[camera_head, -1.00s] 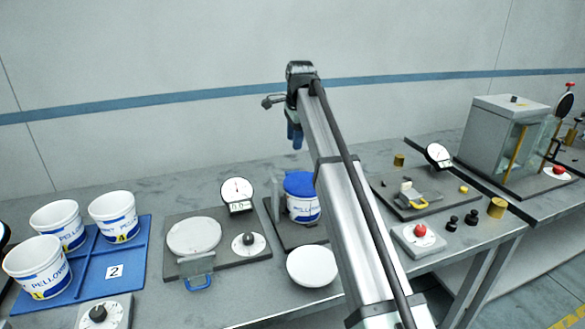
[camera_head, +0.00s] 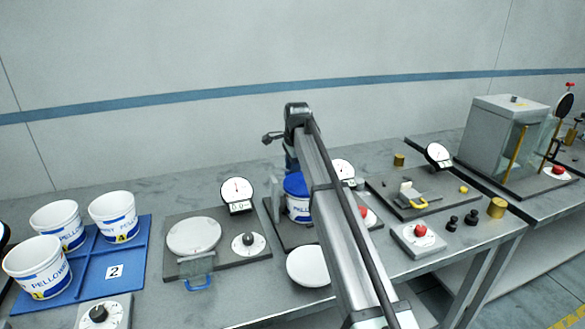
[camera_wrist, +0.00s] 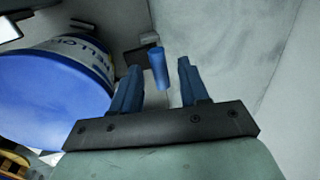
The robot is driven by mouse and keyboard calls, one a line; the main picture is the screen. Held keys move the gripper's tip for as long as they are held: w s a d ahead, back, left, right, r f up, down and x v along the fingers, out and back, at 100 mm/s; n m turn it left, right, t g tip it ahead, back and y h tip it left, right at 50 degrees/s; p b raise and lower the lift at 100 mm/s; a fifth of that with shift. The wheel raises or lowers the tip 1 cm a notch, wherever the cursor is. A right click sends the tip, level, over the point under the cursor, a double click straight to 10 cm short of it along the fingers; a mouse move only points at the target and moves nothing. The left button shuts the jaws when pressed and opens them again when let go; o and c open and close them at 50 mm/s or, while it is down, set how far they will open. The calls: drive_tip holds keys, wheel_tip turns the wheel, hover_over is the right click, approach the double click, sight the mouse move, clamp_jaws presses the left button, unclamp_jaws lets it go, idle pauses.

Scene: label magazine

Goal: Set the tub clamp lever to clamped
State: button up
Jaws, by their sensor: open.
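The tub with the blue lid (camera_head: 297,185) stands on a dark base plate behind my arm, partly hidden. In the wrist view its lid (camera_wrist: 50,100) fills the left side. A blue cylindrical grip (camera_wrist: 158,68), which looks like the clamp lever's handle, shows between my blue fingers. My gripper (camera_wrist: 160,80) is open, with a finger on each side of the grip and gaps visible. I cannot tell how deep the grip sits between them. In the head view my gripper (camera_head: 291,160) is low behind the lid, mostly hidden.
A gauge (camera_head: 342,170) stands right of the tub, partly behind my arm. A white bowl (camera_head: 310,266) sits in front. A scale-like plate (camera_head: 194,236) with a dial is to the left, beside a blue tray (camera_head: 92,290) with several white tubs.

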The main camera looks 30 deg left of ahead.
drive_tip(key=shift+c, duration=0.4)
clamp_jaws()
